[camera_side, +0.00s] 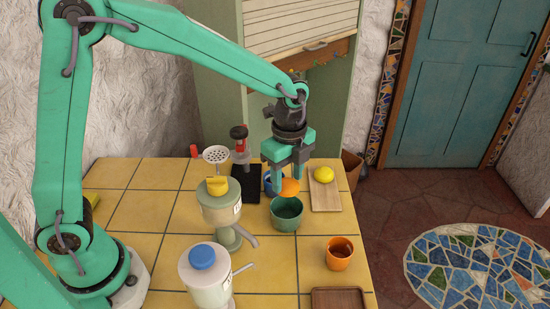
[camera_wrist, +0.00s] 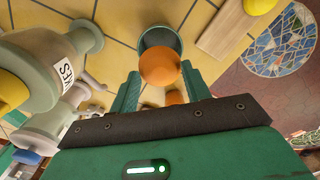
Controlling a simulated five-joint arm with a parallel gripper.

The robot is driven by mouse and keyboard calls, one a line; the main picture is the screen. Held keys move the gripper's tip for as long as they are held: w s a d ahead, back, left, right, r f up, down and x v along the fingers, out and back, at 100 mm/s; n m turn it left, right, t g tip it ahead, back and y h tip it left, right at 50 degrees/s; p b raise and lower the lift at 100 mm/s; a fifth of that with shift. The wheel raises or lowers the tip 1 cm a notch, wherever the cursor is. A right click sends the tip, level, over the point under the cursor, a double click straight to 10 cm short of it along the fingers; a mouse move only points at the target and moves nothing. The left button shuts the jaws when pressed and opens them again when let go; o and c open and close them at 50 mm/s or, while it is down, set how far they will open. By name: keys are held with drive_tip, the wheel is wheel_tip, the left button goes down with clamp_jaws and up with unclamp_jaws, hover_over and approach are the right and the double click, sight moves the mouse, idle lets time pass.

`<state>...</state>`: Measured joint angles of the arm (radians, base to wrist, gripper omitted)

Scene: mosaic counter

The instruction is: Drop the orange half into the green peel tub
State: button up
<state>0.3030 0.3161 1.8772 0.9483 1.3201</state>
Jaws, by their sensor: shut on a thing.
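My gripper (camera_side: 288,184) points down near the far side of the counter. Its fingers close on the orange half (camera_wrist: 160,69), which shows between the fingertips in the wrist view. In the side view the orange half (camera_side: 291,187) shows just above the far rim of the green peel tub (camera_side: 286,224). In the wrist view the tub (camera_wrist: 148,43) opens behind the orange half, which covers part of its mouth. The tub looks empty where its inside shows.
A board (camera_side: 325,198) with a lemon (camera_side: 324,174) lies right. An orange cup (camera_side: 339,255) and brown tray (camera_side: 338,298) are nearer.

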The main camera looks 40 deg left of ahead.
sight(287, 193)
drive_tip(key=shift+f, duration=0.2)
drive_tip(key=shift+f, duration=2.25)
drive_tip(key=shift+f, duration=0.35)
idle(0.4)
drive_tip(key=o, duration=1.1)
drive_tip(key=shift+r, duration=0.2)
drive_tip(key=shift+r, duration=3.35)
